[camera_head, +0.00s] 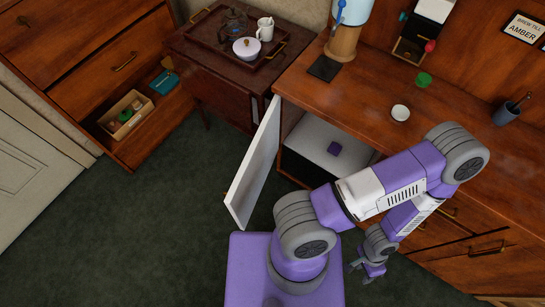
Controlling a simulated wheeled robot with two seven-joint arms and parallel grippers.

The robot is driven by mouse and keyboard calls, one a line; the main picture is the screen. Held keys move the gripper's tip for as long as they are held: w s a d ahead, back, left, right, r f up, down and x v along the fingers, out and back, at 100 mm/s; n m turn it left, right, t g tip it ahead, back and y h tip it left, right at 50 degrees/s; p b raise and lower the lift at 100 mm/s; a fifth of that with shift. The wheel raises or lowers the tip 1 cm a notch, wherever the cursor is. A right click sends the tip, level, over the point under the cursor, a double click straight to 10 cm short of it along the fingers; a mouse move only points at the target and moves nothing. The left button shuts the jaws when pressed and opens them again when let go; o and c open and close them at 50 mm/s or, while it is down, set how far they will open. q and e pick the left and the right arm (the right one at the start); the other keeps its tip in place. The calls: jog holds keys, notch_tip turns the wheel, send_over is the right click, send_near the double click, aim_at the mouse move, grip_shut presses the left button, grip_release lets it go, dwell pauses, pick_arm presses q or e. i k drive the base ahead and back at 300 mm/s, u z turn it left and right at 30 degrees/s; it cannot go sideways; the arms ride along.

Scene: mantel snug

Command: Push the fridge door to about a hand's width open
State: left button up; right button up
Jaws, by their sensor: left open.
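The fridge door (256,162) is a white panel that stands wide open, swung out from the cabinet over the green carpet. My right gripper is not in view.
A dark side cabinet (205,75) with a tray stands left of the fridge. An open drawer (145,120) juts out at left. Carpet left of the door is clear.

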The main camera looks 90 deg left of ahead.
aim_at(241, 199)
jog(key=z, duration=0.05)
jog(key=k, duration=2)
jog(key=u, duration=1.4)
jog(key=i, duration=0.5)
jog(key=u, duration=0.4)
jog(key=k, duration=0.85)
jog(key=u, duration=1.2)
jog(key=i, duration=0.2)
jog(key=z, duration=0.6)
